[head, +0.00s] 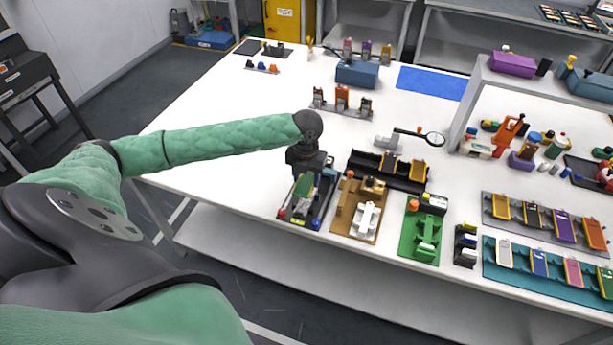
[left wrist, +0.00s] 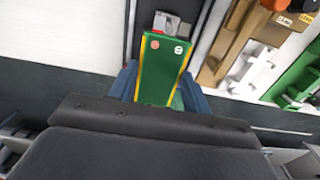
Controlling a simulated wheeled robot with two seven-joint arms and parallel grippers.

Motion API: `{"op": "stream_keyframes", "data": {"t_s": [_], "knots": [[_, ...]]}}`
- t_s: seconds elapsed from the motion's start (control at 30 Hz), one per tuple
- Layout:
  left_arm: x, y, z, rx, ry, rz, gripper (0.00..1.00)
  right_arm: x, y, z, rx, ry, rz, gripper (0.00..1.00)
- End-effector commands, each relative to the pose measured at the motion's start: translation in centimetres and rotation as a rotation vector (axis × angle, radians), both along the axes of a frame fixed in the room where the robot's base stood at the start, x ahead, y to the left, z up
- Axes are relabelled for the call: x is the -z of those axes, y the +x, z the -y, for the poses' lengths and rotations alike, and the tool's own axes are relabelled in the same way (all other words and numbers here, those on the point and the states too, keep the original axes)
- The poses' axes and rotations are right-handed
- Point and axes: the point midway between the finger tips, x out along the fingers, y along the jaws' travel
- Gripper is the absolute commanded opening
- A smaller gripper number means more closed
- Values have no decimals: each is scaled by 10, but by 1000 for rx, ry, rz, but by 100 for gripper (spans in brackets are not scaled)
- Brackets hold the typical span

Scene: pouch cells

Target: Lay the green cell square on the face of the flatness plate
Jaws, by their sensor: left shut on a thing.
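My left gripper (head: 306,180) is shut on the green cell (head: 303,187), above a dark fixture (head: 317,215) near the table's front edge. In the left wrist view the green cell (left wrist: 163,72) has yellow edges, an orange round mark and a white one, and sits between the blue fingers. My right gripper is not in view.
A brown fixture (head: 341,222) with a white part stands close to the right, then a green fixture (head: 408,244). A black tray (head: 395,178) lies behind them. Racks of coloured cells, such as the teal rack (head: 535,287), are at the right. The table's left part is clear.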

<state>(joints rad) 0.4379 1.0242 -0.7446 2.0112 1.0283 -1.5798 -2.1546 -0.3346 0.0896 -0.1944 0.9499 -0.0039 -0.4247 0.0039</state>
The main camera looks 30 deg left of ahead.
Motion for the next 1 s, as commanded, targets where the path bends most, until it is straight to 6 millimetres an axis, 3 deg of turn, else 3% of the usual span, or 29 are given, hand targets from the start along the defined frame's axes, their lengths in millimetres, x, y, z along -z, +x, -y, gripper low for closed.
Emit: {"op": "stream_keyframes", "data": {"t_s": [0.37,0.53,0.83,1.0], "knots": [[-2,0,0,0,0,0,29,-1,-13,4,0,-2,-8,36],[14,0,0,0,1,0,29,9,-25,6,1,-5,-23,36],[38,0,0,0,0,0,29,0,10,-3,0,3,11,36],[51,0,0,0,1,-1,29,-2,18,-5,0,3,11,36]]}}
